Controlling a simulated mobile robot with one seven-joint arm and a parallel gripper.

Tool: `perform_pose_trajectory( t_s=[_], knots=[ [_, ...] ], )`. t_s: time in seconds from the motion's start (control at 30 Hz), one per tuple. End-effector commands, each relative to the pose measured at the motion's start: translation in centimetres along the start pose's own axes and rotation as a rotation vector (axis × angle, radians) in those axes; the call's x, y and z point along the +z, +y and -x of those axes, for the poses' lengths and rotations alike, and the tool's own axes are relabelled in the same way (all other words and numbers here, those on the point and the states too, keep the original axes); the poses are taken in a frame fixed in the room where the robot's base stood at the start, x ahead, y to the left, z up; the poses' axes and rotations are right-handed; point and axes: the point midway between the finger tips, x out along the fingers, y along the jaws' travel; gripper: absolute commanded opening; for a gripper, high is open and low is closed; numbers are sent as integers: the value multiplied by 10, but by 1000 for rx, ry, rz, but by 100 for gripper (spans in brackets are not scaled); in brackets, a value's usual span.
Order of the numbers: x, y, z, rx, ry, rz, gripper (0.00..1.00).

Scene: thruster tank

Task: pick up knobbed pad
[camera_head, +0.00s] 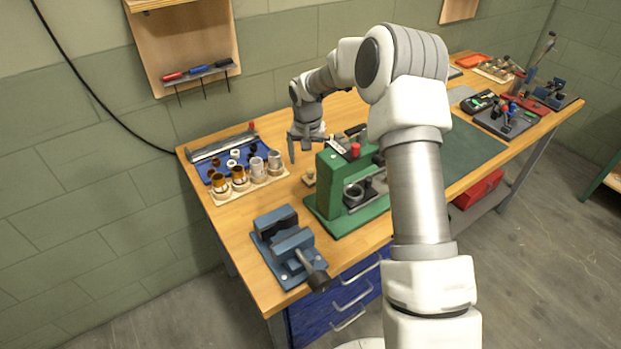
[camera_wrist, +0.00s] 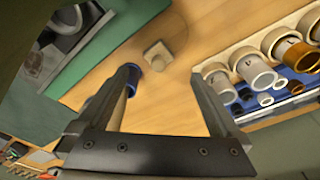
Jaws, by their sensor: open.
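The knobbed pad (camera_wrist: 153,50) is a small tan wooden square with a round knob. It lies on the bench top, ahead of my gripper in the wrist view and roughly centred between the finger lines. In the head view the pad (camera_head: 309,178) shows as a small piece just left of the green press. My gripper (camera_wrist: 165,78) is open with nothing held between its fingers, and the pad lies beyond the fingertips. In the head view my gripper (camera_head: 306,148) hangs over the bench behind the press, with its fingers pointing down.
The green press (camera_head: 335,185) stands close to the pad on the right. A rack of several cups (camera_head: 240,180) and a blue tray (camera_head: 205,170) lie to the left. A blue vise (camera_head: 290,245) sits in front. A blue-banded tan piece (camera_wrist: 130,68) shows beside the left finger.

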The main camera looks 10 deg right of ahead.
Motion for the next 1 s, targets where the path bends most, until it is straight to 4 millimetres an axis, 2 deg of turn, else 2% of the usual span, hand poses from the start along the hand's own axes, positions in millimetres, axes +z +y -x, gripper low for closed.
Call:
perform_pose_trajectory(
  t_s=[0.1,0.33,0.67,0.97,1.0],
  knots=[
    [0,0,-16,0,-2,-1,100],
    [-1,0,-30,0,0,0,100],
    [-3,2,-71,0,-1,-1,100],
    [-3,2,-76,0,2,-1,100],
    [-3,2,-76,0,2,-1,96]
  ],
)
